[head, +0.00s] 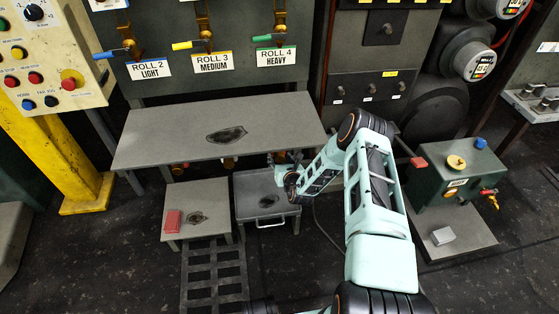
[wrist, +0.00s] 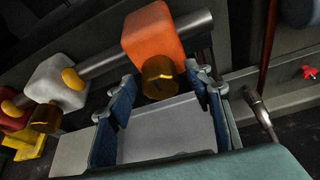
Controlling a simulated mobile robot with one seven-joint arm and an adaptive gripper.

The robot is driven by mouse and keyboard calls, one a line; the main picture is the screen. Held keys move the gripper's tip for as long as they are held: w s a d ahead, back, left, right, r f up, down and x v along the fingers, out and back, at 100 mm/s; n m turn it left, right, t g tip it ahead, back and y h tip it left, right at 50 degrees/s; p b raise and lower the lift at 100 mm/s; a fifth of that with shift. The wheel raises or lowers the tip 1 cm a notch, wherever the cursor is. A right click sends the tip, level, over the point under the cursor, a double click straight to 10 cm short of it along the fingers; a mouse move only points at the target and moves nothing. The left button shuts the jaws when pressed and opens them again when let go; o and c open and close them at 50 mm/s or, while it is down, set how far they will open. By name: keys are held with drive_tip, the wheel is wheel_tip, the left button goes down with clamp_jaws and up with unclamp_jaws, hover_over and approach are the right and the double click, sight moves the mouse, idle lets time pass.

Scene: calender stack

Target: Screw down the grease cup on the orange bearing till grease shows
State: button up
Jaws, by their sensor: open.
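The orange bearing (wrist: 153,34) is a rounded block on a grey shaft, at the top middle of the wrist view. Its brass grease cup (wrist: 160,80) hangs from its lower side. My gripper (wrist: 161,89) is open, its blue-padded fingers spread left and right of the cup in the picture. Gaps show on both sides of the cup; I cannot tell how far the fingertips are from it in depth. No grease is visible on the bearing.
A white bearing (wrist: 58,80) and a red bearing (wrist: 12,112), both with yellowish cups, sit left along the shaft. The grey table (head: 165,130) overhangs this area. A low stand (head: 215,222) holds a red block (head: 173,221), beside a tray with a handle (head: 271,223).

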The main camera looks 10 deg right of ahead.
drive_tip(key=shift+w+f, duration=0.1)
drive_tip(key=shift+w, duration=0.2)
drive_tip(key=shift+c, duration=0.4)
drive_tip(key=c, duration=1.1)
drive_tip(key=m+y+b, duration=0.1)
drive_tip(key=m+b, duration=0.1)
drive_tip(key=shift+d+f+m+y, duration=0.1)
drive_tip(key=shift+f+m+y, duration=0.05)
drive_tip(key=shift+m+y, duration=0.25)
drive_tip(key=shift+m+t+y+b, duration=0.4)
drive_tip(key=shift+m+y+b, duration=0.4)
drive_tip(key=shift+m+b, duration=0.45)
